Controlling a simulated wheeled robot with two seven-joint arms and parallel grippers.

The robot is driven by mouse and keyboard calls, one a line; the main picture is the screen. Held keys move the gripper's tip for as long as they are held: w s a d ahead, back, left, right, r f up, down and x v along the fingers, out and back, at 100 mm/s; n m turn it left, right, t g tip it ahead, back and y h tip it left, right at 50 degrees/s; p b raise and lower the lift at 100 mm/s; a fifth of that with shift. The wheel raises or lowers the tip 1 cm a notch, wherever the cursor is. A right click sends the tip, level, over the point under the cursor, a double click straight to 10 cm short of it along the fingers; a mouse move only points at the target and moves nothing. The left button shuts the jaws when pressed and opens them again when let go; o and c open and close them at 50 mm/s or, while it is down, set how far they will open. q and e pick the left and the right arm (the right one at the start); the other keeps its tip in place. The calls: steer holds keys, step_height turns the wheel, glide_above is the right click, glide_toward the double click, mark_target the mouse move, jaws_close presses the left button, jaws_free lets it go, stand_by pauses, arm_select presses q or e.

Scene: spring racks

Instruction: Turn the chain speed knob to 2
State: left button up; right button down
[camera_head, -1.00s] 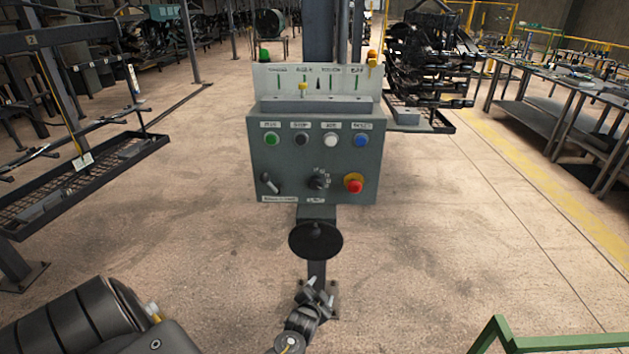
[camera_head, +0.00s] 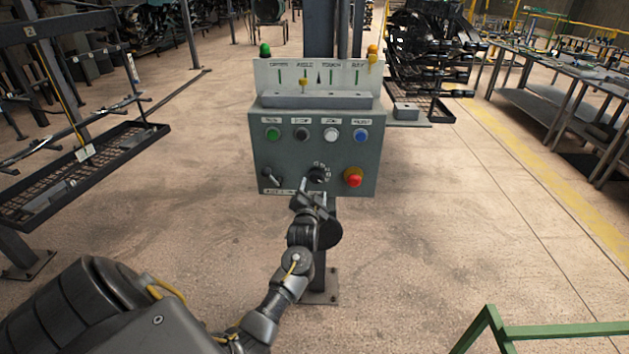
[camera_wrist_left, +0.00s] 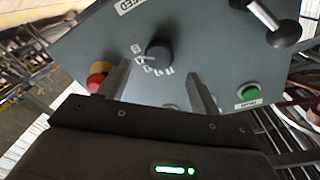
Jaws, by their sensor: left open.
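The grey control box (camera_head: 345,118) stands on a post in front of me. Its chain speed knob (camera_head: 316,174) is a round black dial low in the middle, with a ring of small marks. In the left wrist view the knob (camera_wrist_left: 158,50) shows its dark cap and the numbers beside it; I cannot read its setting surely. My left gripper (camera_head: 313,189) is open just below and in front of the knob. In the wrist view its two fingers (camera_wrist_left: 158,72) point at the panel on either side of the knob's line, apart from it. The label under the knob is hidden by the gripper.
A red stop button (camera_head: 353,177) sits right of the knob, and a lever switch (camera_head: 270,177) sits left. A row of buttons (camera_head: 316,134) is above. A green rail (camera_head: 545,333) is at the lower right. Open floor lies on both sides of the post.

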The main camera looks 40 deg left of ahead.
mark_target(315, 179)
arm_select(q)
steer(key=x, duration=0.4)
steer(key=shift+p, duration=0.3)
steer(key=shift+w+a, duration=0.25)
steer(key=shift+w, duration=0.15)
steer(key=c, duration=1)
